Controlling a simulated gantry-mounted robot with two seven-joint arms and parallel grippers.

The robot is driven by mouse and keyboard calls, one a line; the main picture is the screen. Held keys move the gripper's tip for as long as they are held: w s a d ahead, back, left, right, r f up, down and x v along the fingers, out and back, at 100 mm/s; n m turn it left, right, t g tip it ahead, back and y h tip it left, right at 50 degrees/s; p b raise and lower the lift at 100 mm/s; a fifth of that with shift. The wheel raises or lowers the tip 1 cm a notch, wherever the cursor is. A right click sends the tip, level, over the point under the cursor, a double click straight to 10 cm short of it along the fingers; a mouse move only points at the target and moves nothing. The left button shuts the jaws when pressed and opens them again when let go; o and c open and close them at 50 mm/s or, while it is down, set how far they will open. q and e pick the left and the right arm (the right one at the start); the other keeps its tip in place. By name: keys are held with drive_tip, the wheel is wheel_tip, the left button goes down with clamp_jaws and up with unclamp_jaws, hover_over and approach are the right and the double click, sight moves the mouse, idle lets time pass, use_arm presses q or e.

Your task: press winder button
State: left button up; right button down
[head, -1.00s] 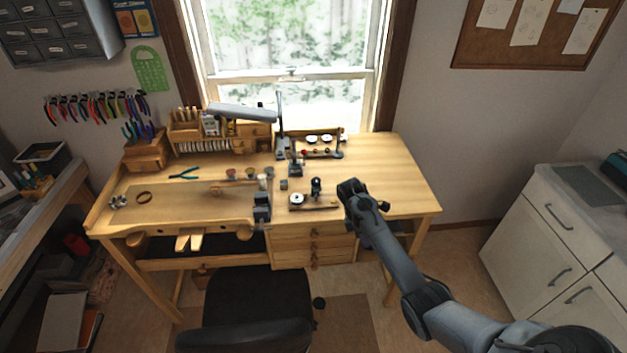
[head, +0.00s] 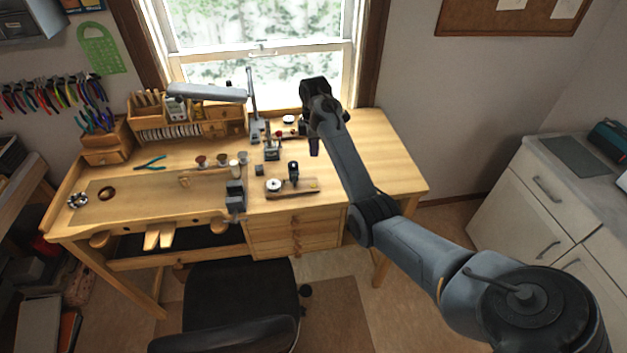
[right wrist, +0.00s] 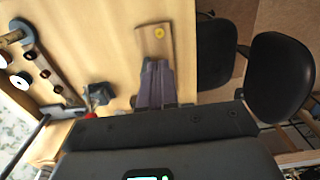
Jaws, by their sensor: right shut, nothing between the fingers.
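The winder (head: 274,195) is a small wooden board on the right half of the workbench, with a white disc (head: 274,184), a black upright part (head: 293,172) and a small yellow button (head: 313,184) at its right end. In the right wrist view the board (right wrist: 148,46) and yellow button (right wrist: 159,34) lie just beyond my fingertips. My right gripper (head: 314,149) is shut and empty, pointing down above the bench, behind and above the button in the head view. In the wrist view its fingers (right wrist: 155,84) hide the rest of the winder. My left gripper is out of view.
The workbench (head: 385,160) is clear at its right end. A lamp (head: 207,92), small cups and a rack with spools (right wrist: 30,58) stand behind and left. A black chair (head: 240,305) stands in front; a white cabinet (head: 510,205) is at right.

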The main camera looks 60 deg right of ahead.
drive_tip(key=p, duration=0.2)
approach(313, 185)
wheel_tip(313, 185, down, 5)
drive_tip(key=shift+s+f, duration=0.15)
drive_tip(key=shift+f, duration=0.75)
